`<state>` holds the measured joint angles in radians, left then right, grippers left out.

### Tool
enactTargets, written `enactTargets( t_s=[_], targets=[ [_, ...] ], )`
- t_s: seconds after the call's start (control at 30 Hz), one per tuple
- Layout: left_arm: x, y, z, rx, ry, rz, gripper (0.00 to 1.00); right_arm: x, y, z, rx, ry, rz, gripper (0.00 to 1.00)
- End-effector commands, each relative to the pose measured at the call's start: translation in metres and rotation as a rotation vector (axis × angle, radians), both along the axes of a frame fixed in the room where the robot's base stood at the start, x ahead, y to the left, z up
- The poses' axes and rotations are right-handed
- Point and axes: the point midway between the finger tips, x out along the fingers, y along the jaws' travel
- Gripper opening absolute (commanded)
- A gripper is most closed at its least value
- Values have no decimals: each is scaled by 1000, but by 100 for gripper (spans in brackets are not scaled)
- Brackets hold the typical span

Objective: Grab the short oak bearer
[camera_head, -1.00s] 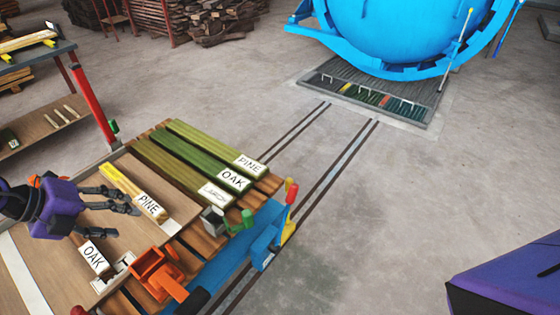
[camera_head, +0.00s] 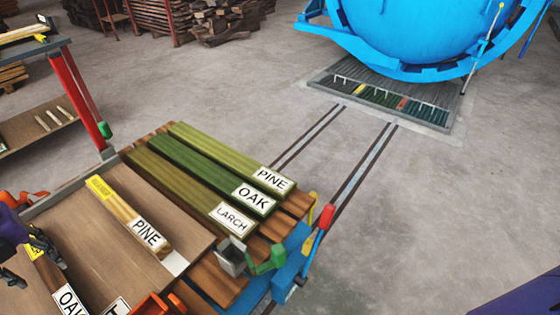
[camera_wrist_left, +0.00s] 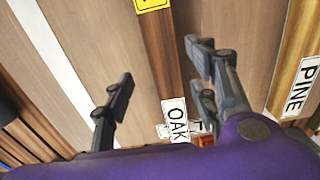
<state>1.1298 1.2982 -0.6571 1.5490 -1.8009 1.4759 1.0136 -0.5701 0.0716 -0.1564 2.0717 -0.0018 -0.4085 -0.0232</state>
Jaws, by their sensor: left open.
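The short oak bearer (camera_head: 45,268) is a brown bar with a yellow tag and a white OAK label. It lies on the wooden board at the lower left of the head view, partly hidden by my left gripper (camera_head: 32,264). In the left wrist view the oak bearer (camera_wrist_left: 163,62) runs between the spread fingers of my open left gripper (camera_wrist_left: 160,78). The fingers stand on either side of it in the picture; their height above it I cannot tell. My right gripper is out of view.
A short pine bearer (camera_head: 128,212) lies beside the oak one, also in the wrist view (camera_wrist_left: 298,60). Long green boards labelled PINE, OAK and LARCH (camera_head: 190,190) lie behind. An orange clamp (camera_head: 155,304) is near. A blue autoclave (camera_head: 400,35) stands beyond the rails.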

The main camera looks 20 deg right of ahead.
Motion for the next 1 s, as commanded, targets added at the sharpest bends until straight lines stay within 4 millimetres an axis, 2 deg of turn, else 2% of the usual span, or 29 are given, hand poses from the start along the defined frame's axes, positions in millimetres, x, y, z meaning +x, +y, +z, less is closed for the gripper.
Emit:
enactTargets(
  t_s=[0.33,0.57,1.0],
  targets=[
    [8,-3,-45,0,2,0,53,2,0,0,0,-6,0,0],
    [8,-3,-49,0,0,-1,53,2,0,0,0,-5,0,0],
    [8,-3,-49,0,0,-1,0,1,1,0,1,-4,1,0]
  ],
)
